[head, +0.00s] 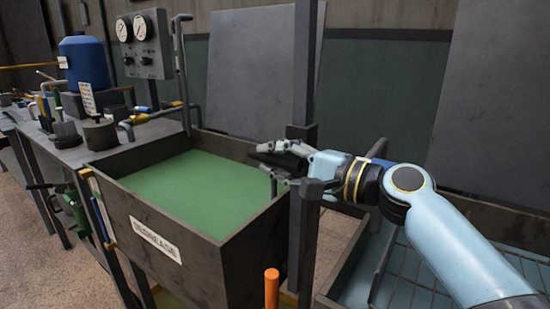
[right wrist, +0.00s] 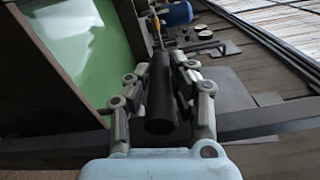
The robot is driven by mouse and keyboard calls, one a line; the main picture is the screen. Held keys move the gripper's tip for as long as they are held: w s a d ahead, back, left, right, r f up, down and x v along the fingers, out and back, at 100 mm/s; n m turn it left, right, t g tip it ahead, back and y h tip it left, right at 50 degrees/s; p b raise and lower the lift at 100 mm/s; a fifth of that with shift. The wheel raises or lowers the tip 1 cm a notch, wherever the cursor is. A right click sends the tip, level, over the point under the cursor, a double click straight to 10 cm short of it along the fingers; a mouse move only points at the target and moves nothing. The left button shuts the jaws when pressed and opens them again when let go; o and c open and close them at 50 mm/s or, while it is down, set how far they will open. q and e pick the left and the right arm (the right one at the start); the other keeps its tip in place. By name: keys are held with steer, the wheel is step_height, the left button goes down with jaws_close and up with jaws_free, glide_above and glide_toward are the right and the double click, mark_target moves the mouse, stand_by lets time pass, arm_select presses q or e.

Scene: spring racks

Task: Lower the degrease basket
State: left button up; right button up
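The degrease tank (head: 200,255) is a dark open box with a white DEGREASE label (head: 155,240) and green liquid (head: 195,185) inside. The green also shows at the upper left of the right wrist view (right wrist: 85,35). I see no basket in the visible part of this tank. My right gripper (head: 272,162) is at the tank's right rim, beside a dark upright post (head: 302,210). In the right wrist view its fingers (right wrist: 160,95) lie along both sides of a dark round bar (right wrist: 161,105) and appear closed on it. My left gripper is out of view.
A second tank with pale blue contents (head: 360,280) and a wire rack (head: 405,275) is at the right. An orange post (head: 271,288) stands in front. A workbench (head: 75,150) with a blue vessel (head: 84,62) and a gauge panel (head: 140,45) is at the left.

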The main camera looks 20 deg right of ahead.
steer(key=o, duration=0.5)
steer(key=shift+r, duration=0.2)
steer(key=shift+c, duration=0.2)
steer(key=v, duration=1.2)
